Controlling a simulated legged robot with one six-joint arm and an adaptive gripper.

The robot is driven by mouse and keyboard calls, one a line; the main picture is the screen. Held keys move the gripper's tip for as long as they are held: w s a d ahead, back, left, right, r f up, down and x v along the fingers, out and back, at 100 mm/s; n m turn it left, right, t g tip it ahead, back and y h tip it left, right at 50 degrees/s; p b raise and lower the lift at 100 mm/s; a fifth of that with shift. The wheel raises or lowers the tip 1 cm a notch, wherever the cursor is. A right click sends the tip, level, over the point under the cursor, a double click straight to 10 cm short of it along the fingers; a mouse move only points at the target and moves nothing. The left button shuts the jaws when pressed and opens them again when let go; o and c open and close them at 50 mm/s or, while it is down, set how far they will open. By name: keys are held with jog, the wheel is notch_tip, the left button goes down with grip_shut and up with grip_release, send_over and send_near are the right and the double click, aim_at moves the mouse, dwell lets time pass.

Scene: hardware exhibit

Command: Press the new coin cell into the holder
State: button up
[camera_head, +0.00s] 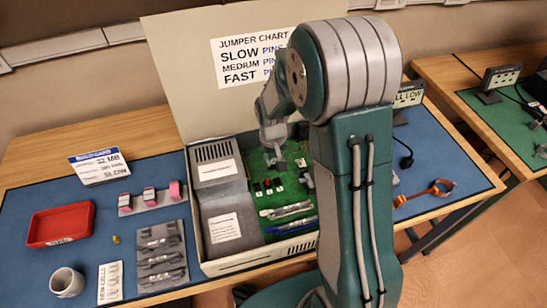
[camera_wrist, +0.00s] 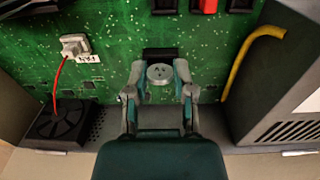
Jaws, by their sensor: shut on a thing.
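My gripper (camera_wrist: 160,76) is shut on a round silver coin cell (camera_wrist: 160,72), with a fingertip on each side of it. A dark holder (camera_wrist: 160,54) on the green circuit board (camera_wrist: 112,38) shows just beyond the cell. The cell overlaps the holder's near edge in the wrist view; I cannot tell whether it touches the holder or is held above it. In the head view my gripper (camera_head: 273,150) is over the far part of the board inside the open case, and the cell and holder cannot be made out there.
In the wrist view a white plug with a red wire (camera_wrist: 75,46), a black fan (camera_wrist: 60,122) and a yellow cable (camera_wrist: 250,55) surround the gripper. A grey box (camera_wrist: 280,75) stands at right. A red tray (camera_head: 60,224) and mug (camera_head: 67,282) are on the table's left.

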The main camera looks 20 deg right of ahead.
jog(key=shift+f, duration=0.4)
jog(key=o, duration=0.8)
jog(key=shift+c, duration=0.2)
jog(key=shift+o, duration=0.3)
jog(key=shift+o, duration=1.3)
jog(key=shift+r, duration=0.75)
jog(key=shift+r, duration=2.85)
